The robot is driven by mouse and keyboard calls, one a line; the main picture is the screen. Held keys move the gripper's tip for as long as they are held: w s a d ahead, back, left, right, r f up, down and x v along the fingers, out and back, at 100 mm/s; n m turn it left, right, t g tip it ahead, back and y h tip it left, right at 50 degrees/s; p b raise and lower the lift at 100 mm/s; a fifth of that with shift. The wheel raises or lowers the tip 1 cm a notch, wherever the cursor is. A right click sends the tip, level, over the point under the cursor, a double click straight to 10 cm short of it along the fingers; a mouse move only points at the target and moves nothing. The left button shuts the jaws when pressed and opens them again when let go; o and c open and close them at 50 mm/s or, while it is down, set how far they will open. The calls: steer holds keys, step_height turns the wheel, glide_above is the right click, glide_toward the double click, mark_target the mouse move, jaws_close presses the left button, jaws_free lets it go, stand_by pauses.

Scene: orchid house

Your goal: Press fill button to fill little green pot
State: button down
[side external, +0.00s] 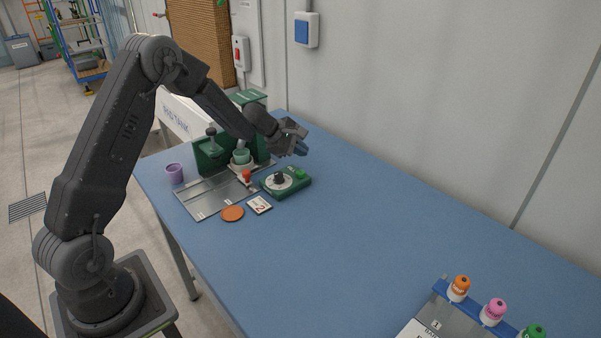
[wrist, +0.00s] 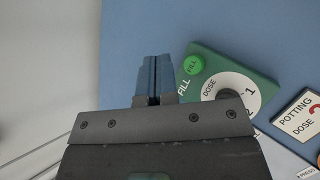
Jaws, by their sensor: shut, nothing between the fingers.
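The green fill button (side external: 301,174) sits on a corner of a green control box (side external: 291,190) with a dose dial (side external: 279,180). In the wrist view the button (wrist: 193,65) is labelled FILL, and the dial is partly hidden behind my gripper's body. My gripper (side external: 302,149) is shut and empty, above the table near the box. In the wrist view its blue fingertips (wrist: 154,60) show left of the button, apart from it in the picture. The little green pot (side external: 240,156) stands on a white holder in front of the dark green dispenser (side external: 210,157).
A metal tray (side external: 207,196) lies beside the box, with a red knob (side external: 247,176) at its edge. A purple pot (side external: 174,174), an orange disc (side external: 232,213) and a dose card (side external: 259,205) are nearby. Bottles (side external: 459,289) stand at the front right. The middle of the table is clear.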

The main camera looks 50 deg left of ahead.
mark_target(299, 173)
steer(key=shift+f, duration=2.05)
steer(key=shift+f, duration=0.15)
stand_by(0.4)
steer(key=shift+f, duration=0.25)
steer(key=shift+f, duration=0.45)
stand_by(0.6)
steer(key=shift+s+f, duration=0.15)
steer(key=shift+f, duration=0.35)
steer(key=shift+r, duration=0.15)
steer(key=shift+a+r, duration=0.15)
steer(key=shift+r, duration=0.8)
